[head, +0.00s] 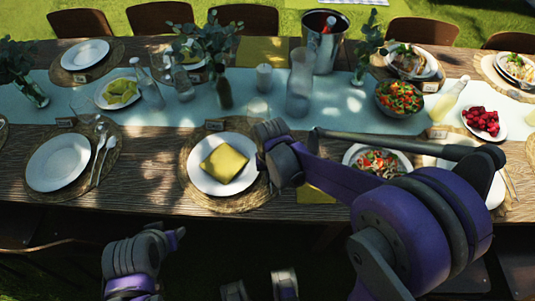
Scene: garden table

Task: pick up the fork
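Two slim silver utensils (103,157) lie side by side on the woven placemat, just right of the empty white plate (58,163) at the left. They are too small for me to tell for sure which is a fork. Another thin utensil (510,186) shows at the far right edge of the table. My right gripper (263,161) is over the middle place setting, by the right rim of the plate with the yellow napkin (224,163); its fingers are not clear. My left arm is low at the left, in front of the table, and its gripper cannot be made out clearly.
A water carafe (299,86), a metal bucket (323,48) with a bottle, a salad bowl (399,99) and a plate of red berries (483,121) stand along the pale runner (190,105). Bare wood (150,168) lies between the left and middle settings.

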